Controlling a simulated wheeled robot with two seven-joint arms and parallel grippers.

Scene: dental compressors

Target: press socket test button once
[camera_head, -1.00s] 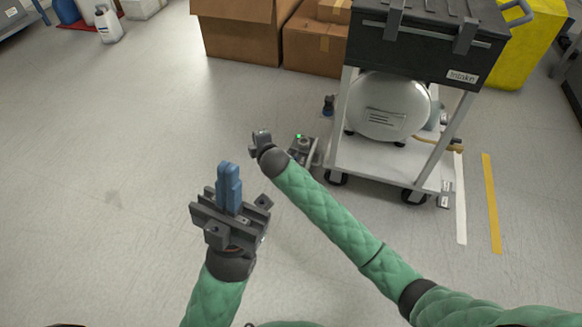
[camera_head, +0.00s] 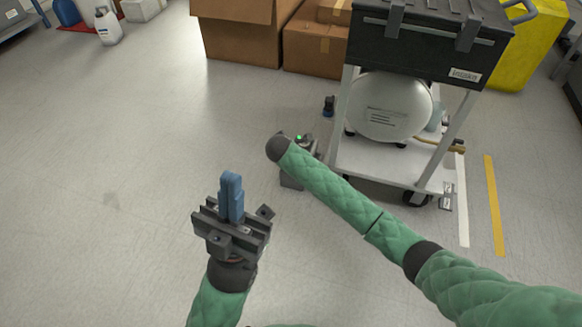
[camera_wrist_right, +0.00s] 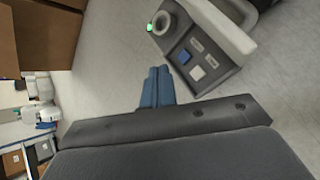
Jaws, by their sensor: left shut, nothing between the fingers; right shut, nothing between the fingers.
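A grey socket box (camera_wrist_right: 207,56) fills the upper middle of the right wrist view, with a round socket (camera_wrist_right: 162,22), a green light (camera_wrist_right: 149,27), a blue button (camera_wrist_right: 184,57) and a white button (camera_wrist_right: 197,73). Labels sit beside the buttons but are too small to read. In the head view the box (camera_head: 291,181) is partly hidden behind my right arm. My right gripper (camera_wrist_right: 158,70) is shut and empty, its blue fingertips just left of the buttons in the picture, with no contact visible. My left gripper (camera_head: 231,177) is shut and empty, raised over open floor.
A white wheeled cart (camera_head: 385,165) with a silver tank (camera_head: 391,107) and a black case (camera_head: 425,40) stands right of the box. Cardboard boxes (camera_head: 240,32) are behind. A small dark object (camera_head: 329,105) stands near the cart.

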